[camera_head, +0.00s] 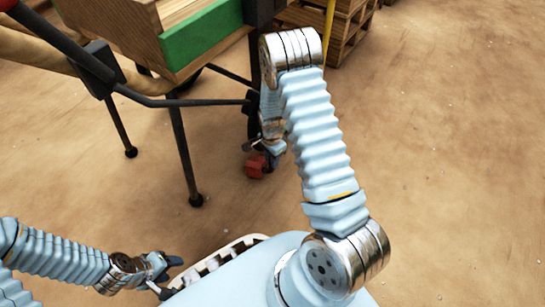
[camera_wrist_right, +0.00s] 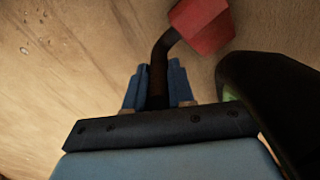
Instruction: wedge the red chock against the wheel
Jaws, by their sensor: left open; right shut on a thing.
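The red chock (camera_head: 257,165) is low, close to the floor, below the handcart's front corner. My right gripper (camera_head: 272,146) is just above it. In the right wrist view, my right gripper (camera_wrist_right: 157,85) is shut on the dark, bent handle (camera_wrist_right: 160,58) of the red chock (camera_wrist_right: 203,24). The black wheel (camera_wrist_right: 262,75) is at the right of that view, with a narrow gap in the picture between it and the chock. In the head view the wheel is mostly hidden behind my right arm. My left gripper (camera_head: 168,265) is open and empty at lower left.
The wooden cart (camera_head: 135,35) with a green panel (camera_head: 200,35) stands on dark legs (camera_head: 183,155) at upper left. A wooden pallet stack (camera_head: 345,30) is at the back. The sandy floor at right is clear.

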